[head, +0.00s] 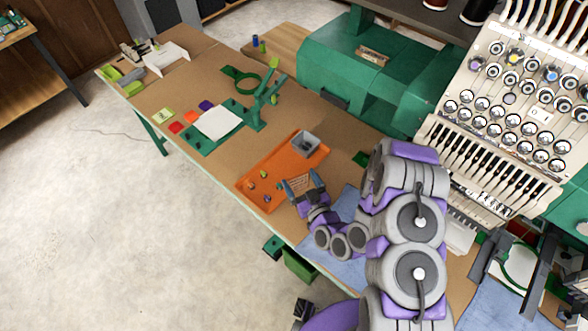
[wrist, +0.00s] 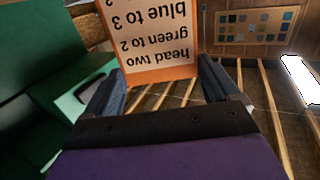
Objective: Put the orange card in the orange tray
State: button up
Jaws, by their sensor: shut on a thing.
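The orange tray (head: 270,167) lies on the brown workbench in the head view. It holds a small grey box at its far right end and a few small pieces near its left end. My gripper (head: 302,184) is at the tray's near right side. Its blue-grey fingers are shut on the orange card (wrist: 150,35), which has a white face with upside-down text reading "head two, green to 2, blue to 3". In the head view the card is small between the fingertips. I cannot tell its height above the tray.
A green stand (head: 263,98) and a white sheet (head: 218,122) lie beyond the tray, with small coloured squares beside them. A large green machine (head: 340,70) borders the bench's far side. Thread dials (head: 515,95) stand at the right. The floor at the left is clear.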

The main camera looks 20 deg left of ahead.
aim_at(295, 180)
jog(key=shift+s, duration=0.55)
jog(key=shift+f+y, duration=0.15)
jog(key=shift+y, duration=0.15)
jog(key=b+x, duration=0.3)
jog(key=shift+f, duration=0.35)
jog(key=shift+w+a+f+g, duration=0.15)
jog(key=shift+a+f+g, duration=0.05)
jog(key=shift+a+g, duration=0.1)
jog(key=w+b, duration=0.2)
jog(key=shift+w+r+b, duration=0.1)
jog(key=shift+b, duration=0.3)
jog(key=w+a+f+b, duration=0.1)
jog(key=w+b, duration=0.2)
jog(key=w+a+f+b, duration=0.1)
jog(key=w+a+b, duration=0.1)
jog(key=w+b, duration=0.1)
jog(key=w+a+f+b, duration=0.1)
jog(key=w+f+b, duration=0.1)
jog(key=w+b, duration=0.1)
jog(key=shift+w+a+f, duration=0.15)
jog(key=shift+w+a, duration=0.05)
jog(key=shift+w, duration=0.05)
